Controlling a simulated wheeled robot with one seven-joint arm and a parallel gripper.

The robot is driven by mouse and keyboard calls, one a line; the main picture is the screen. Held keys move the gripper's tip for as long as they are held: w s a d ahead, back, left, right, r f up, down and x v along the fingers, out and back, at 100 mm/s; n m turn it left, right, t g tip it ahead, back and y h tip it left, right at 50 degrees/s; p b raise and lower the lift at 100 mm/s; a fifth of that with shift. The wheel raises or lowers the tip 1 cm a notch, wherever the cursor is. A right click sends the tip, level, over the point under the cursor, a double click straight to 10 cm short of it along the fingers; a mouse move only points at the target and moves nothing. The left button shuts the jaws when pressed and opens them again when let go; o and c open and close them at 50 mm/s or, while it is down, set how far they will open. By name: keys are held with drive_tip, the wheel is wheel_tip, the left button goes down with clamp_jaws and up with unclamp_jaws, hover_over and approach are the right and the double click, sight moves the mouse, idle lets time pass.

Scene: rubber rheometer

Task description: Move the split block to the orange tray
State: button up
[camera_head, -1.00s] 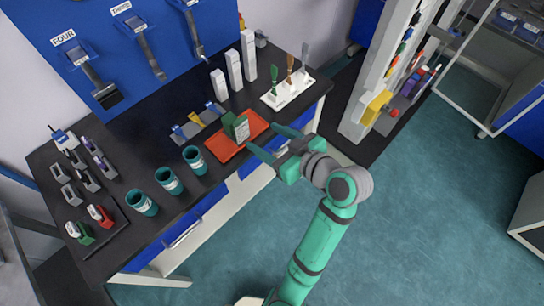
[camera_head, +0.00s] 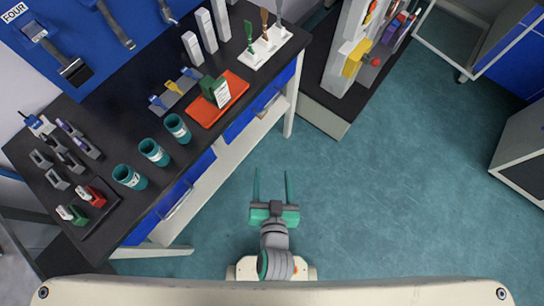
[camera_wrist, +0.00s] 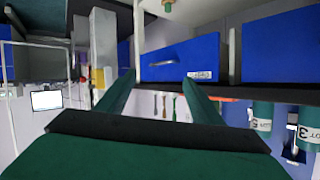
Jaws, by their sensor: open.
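A green block with a white labelled face (camera_head: 213,91), which I take to be the split block, stands on the orange tray (camera_head: 236,98) on the black bench. My gripper (camera_head: 272,172) is open and empty, over the floor in front of the bench and well clear of the block. In the wrist view its two green fingers (camera_wrist: 160,82) are spread with nothing between them.
Several teal cups (camera_head: 153,152) stand along the bench's front edge. A dark tray (camera_head: 97,217) at the left holds red and green pieces. A white rack of brushes (camera_head: 265,48) stands behind the orange tray. Blue drawers (camera_wrist: 180,58) face my gripper. Open floor lies to the right.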

drive_tip(key=s+r+n+t, duration=0.1)
drive_tip(key=s+r, duration=0.4)
drive_tip(key=s, duration=0.7)
drive_tip(key=shift+s+n+t, duration=0.3)
drive_tip(key=shift+t, duration=0.1)
